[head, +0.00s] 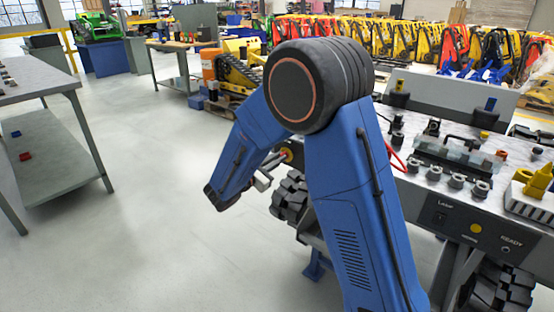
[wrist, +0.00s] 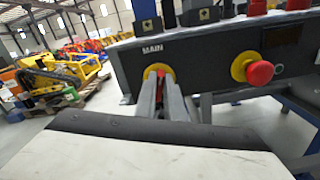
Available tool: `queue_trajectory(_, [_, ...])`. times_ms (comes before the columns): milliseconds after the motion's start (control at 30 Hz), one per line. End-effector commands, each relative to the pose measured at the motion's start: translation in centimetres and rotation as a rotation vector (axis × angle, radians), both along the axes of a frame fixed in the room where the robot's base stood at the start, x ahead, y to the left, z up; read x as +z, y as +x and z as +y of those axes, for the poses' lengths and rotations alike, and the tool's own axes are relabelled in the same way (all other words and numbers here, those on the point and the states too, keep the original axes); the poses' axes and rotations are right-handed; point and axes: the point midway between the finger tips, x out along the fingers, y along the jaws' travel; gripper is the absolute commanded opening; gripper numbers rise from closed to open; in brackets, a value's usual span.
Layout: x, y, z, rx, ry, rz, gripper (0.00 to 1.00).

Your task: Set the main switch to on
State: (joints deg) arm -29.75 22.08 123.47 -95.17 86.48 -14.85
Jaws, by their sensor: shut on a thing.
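The main switch (wrist: 161,70) is a red knob on a round yellow plate, under the word MAIN on the dark panel in the wrist view. My gripper (wrist: 160,88) is shut on the red knob, with a finger on either side of it. The fingers hide most of the knob, so I cannot tell which way it is turned. In the head view my gripper (head: 264,178) reaches the end of the bench at the yellow plate (head: 288,155), partly behind my blue arm.
A red mushroom button on a yellow plate (wrist: 258,73) sticks out to the right of the switch. The bench (head: 440,212) has a front panel with a lamp marked READY, and fixtures on top. A grey shelf table (head: 85,100) stands at left. The floor between is clear.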

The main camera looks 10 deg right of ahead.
Motion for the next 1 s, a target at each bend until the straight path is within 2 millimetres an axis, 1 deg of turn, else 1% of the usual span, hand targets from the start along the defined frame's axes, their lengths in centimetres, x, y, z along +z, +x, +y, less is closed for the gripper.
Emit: queue_trajectory(1000, [-0.83,-0.64,-0.41,-0.001,0.558,-0.767,0.00])
